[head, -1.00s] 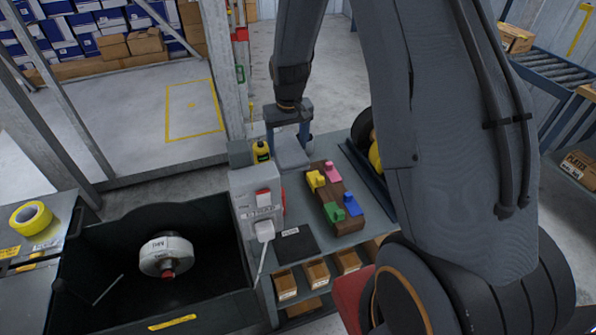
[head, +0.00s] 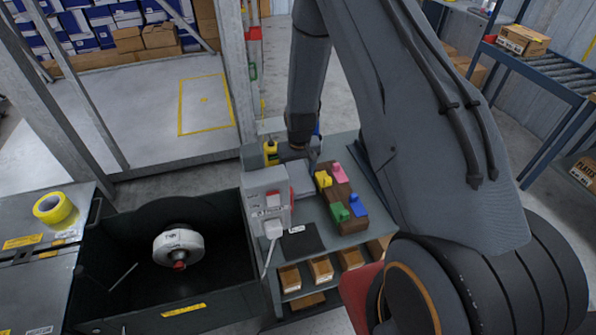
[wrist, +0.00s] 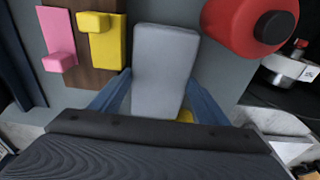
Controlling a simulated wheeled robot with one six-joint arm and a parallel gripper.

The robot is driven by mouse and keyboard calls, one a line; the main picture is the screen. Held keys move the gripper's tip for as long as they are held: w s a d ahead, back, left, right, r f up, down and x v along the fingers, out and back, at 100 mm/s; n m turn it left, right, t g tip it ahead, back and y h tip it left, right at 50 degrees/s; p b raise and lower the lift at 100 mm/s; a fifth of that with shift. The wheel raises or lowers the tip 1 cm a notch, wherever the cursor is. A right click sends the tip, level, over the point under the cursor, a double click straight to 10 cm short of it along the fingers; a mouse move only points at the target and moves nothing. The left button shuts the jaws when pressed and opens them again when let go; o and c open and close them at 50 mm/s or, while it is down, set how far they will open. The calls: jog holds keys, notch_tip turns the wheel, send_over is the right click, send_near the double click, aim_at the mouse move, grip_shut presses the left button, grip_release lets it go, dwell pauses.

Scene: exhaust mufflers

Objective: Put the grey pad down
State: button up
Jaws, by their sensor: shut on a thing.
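The grey pad (wrist: 164,62) is a flat rounded slab between the two blue fingers of my gripper (wrist: 160,92) in the wrist view. My gripper is shut on it. In the head view the pad (head: 302,173) shows at the back of the grey bench top (head: 350,238), between the grey switch box and the wooden block. My forearm and wrist hide most of the gripper there. I cannot tell whether the pad touches the bench.
The wooden block (head: 342,203) with coloured pieces stands close right of the pad. The switch box (head: 266,200), with a red knob (wrist: 243,22), and a yellow bottle (head: 270,152) are left. A black mat (head: 302,240) lies in front.

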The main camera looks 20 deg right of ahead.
jog(key=shift+f, duration=0.1)
jog(key=o, duration=0.7)
